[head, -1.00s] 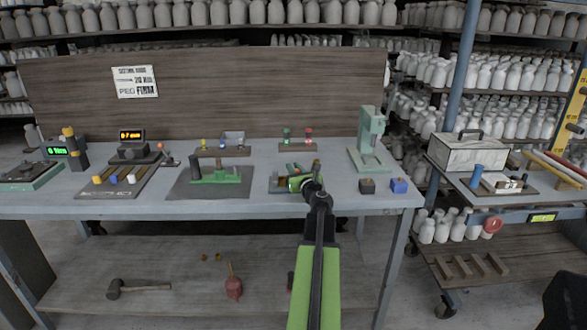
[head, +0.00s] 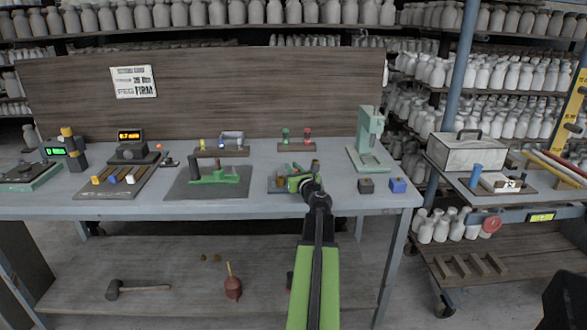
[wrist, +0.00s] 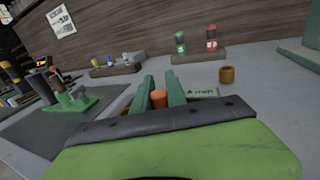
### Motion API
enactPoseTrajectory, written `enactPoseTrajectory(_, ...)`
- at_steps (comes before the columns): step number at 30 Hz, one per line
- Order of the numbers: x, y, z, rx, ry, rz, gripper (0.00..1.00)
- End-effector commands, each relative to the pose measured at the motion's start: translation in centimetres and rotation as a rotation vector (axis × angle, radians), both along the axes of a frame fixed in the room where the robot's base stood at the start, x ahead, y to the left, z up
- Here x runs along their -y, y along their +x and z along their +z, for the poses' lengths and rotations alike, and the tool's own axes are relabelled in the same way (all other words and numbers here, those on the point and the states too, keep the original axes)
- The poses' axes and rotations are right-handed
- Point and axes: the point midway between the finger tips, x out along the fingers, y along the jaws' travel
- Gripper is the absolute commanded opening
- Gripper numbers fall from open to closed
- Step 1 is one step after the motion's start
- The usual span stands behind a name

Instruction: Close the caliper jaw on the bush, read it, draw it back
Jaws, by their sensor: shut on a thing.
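My gripper (head: 296,183) is over a dark base (head: 273,187) at the front of the bench. In the wrist view its two green fingers (wrist: 163,92) are shut on an orange knob (wrist: 159,99), whose top shows between them. A pale strip marked "mm" (wrist: 203,93) lies just beyond the right finger; I take it as part of the caliper. A brown bush-like ring (wrist: 227,75) stands upright beyond the strip, apart from my fingers; it also shows in the head view (head: 315,165). The caliper jaw and its contact with the bush are hidden. The reading is unclear.
A green fixture (head: 215,176) on a dark mat stands left of my gripper. A rack with green and red bottles (head: 297,147) is behind. A pale green press (head: 369,140) and dark and blue blocks (head: 398,186) stand right.

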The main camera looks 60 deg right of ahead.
Motion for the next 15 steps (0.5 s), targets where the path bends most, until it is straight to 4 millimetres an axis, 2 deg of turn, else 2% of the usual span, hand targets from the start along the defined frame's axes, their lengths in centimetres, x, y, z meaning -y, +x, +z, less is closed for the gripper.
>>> enactPoseTrajectory(15,-0.21,0.32,-0.02,0.000,0.000,0.001,0.00)
